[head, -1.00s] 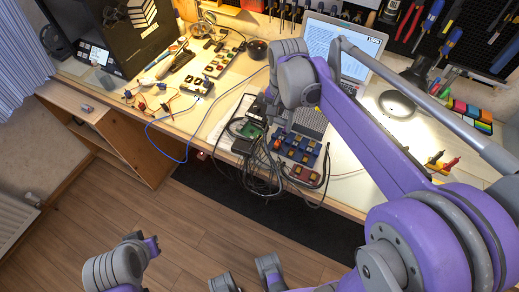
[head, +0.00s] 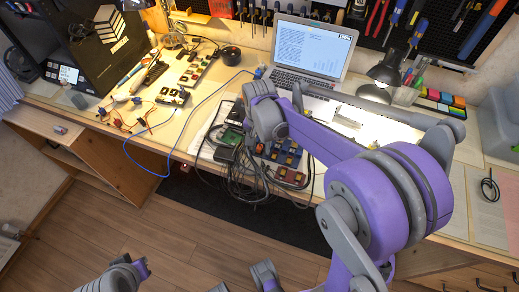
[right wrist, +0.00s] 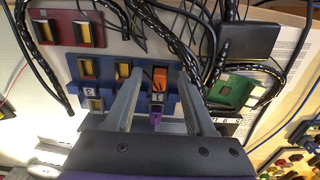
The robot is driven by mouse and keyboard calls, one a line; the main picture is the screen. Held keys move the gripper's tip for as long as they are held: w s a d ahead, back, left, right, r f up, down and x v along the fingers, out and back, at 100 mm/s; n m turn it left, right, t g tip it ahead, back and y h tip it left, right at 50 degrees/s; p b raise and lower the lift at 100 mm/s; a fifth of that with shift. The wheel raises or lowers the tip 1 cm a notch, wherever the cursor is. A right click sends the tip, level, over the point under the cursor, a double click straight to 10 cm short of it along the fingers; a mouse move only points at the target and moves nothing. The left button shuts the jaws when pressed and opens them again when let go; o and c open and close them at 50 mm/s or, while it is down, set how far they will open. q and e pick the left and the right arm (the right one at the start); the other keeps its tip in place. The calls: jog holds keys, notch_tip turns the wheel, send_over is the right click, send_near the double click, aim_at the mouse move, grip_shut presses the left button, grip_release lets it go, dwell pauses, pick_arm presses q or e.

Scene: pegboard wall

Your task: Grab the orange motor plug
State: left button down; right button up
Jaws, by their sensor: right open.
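The orange motor plug (right wrist: 159,77) shows in the right wrist view, standing in a blue module on a board of blue and red modules (right wrist: 80,67). My right gripper (right wrist: 157,82) is open, with one finger on each side of the plug; I cannot tell whether either finger touches it. A small purple piece (right wrist: 155,117) shows just below the plug, between the fingers. In the head view the module board (head: 290,176) lies near the table's front edge, partly behind my right arm, and the plug is hidden there. My left gripper cannot be made out.
Black cables (head: 247,185) hang over the table's front edge beside the board. A green circuit board (right wrist: 230,90) and a dark box (right wrist: 247,40) sit close right of the fingers. A laptop (head: 310,50) and a lamp (head: 388,70) stand behind.

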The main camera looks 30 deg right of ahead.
grip_shut()
dwell(0.4)
